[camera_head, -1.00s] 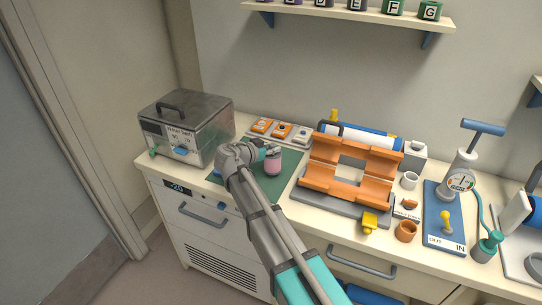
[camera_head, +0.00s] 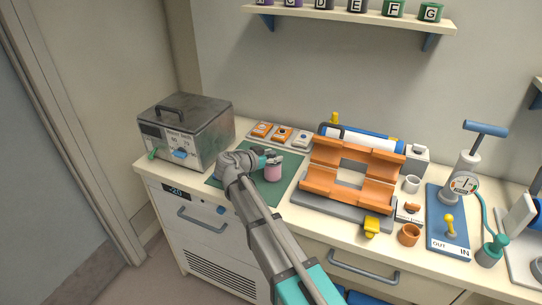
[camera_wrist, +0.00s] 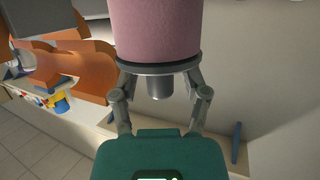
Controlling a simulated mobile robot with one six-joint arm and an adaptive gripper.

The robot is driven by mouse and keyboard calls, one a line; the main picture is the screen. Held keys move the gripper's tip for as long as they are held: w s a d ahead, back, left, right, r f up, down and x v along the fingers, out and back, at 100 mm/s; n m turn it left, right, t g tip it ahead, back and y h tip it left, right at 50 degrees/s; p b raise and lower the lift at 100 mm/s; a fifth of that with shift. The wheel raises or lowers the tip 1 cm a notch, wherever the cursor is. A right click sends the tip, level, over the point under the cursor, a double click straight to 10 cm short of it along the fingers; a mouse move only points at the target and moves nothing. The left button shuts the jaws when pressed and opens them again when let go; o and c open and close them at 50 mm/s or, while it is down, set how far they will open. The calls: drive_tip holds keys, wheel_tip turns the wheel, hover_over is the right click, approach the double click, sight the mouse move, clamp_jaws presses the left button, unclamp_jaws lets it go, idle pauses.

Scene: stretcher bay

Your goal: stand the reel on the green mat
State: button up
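The reel is a pink cylinder with a grey end (camera_head: 272,172). It looks roughly upright over the right part of the green mat (camera_head: 287,187); I cannot tell whether it touches the mat. My gripper (camera_head: 268,158) comes to the reel from the left, near its upper part. In the wrist view the pink reel (camera_wrist: 155,30) fills the top middle, its grey flange and short hub facing the palm. The gripper fingers (camera_wrist: 160,75) lie at both sides of the flange and appear shut on the reel; their tips are partly hidden.
A metal water bath (camera_head: 187,130) stands left of the mat. The mat's front left looks bare.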

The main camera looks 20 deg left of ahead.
drive_tip(key=shift+r, duration=0.1)
idle(0.3)
drive_tip(key=shift+r, duration=0.15)
drive_tip(key=p+v, duration=0.3)
drive_tip(key=v, duration=0.9)
drive_tip(key=shift+p, duration=0.4)
drive_tip(key=shift+s, duration=0.1)
